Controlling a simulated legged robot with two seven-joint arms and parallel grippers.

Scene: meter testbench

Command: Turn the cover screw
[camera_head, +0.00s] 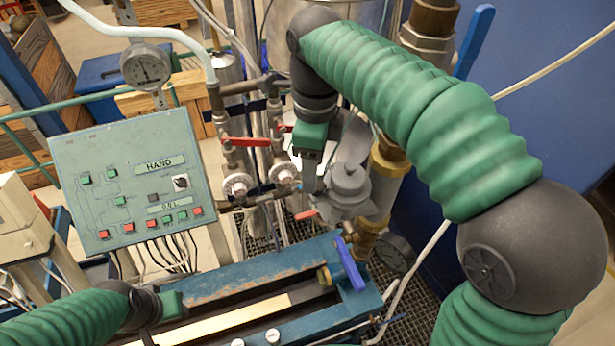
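A grey metal fitting with a round, stepped cap (349,184) stands on the pipework right of centre. I cannot make out the cover screw as a separate part; it may be hidden or too small to tell. My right gripper (309,182) points down just left of this fitting, close to it. Its fingers overlap in this view, so I cannot tell whether it touches the fitting or how far it is open. My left gripper (150,325) is low at the left, over the near edge of the blue bench. Its fingers are mostly hidden, and I see nothing held.
A teal control panel (132,181) stands at the left, with a pressure gauge (146,67) above it. Red-handled valves (248,141) and pipes crowd the centre. A blue lever (349,264) rises from the blue bench (240,287). A dark gauge (395,253) sits right of it.

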